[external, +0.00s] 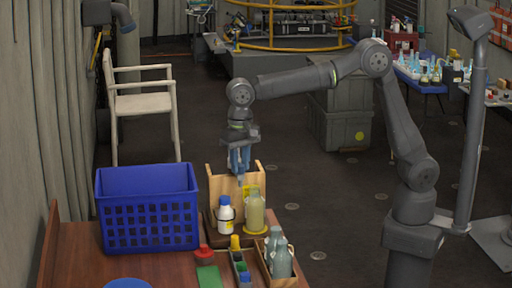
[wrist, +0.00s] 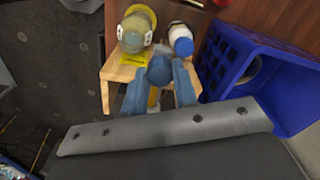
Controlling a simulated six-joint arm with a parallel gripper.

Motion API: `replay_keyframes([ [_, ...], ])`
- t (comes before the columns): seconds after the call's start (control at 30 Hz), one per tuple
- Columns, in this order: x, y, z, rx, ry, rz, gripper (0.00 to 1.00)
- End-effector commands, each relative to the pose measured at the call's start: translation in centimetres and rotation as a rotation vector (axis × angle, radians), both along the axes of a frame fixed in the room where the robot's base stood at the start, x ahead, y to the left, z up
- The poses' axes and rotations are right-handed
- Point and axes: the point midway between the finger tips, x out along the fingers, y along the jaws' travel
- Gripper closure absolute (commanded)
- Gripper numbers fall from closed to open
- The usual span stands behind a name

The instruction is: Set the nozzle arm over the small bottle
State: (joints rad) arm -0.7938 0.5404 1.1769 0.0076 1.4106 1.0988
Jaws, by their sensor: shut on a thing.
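My gripper (external: 239,167) points down at the wooden stand (external: 215,187) on the table. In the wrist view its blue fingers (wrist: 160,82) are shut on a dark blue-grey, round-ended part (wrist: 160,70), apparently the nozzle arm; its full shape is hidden. The small bottle (external: 225,214), white with a blue cap, stands upright in front of the stand, and it also shows in the wrist view (wrist: 181,42). A larger yellow-green bottle (external: 255,210) stands to its right on a yellow disc; the wrist view shows it too (wrist: 135,30). The held part appears nearer the gap between the bottles than directly over either.
A blue crate (external: 148,212) stands close on the left of the stand. A wooden box (external: 268,272) with grey bottles (external: 280,258), a tray of coloured pieces (external: 238,266) and a red object (external: 204,252) lie toward the front. Open floor lies right of the table.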

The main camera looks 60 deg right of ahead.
Motion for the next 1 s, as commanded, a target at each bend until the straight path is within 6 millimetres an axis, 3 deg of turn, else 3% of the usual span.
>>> replay_keyframes([
  [0.5, 3.0, 2.0, 0.1, 0.001, -0.002, -0.367, 1.0],
  [1.0, 3.8, 2.3, 0.1, 0.002, -0.003, -0.452, 1.0],
])
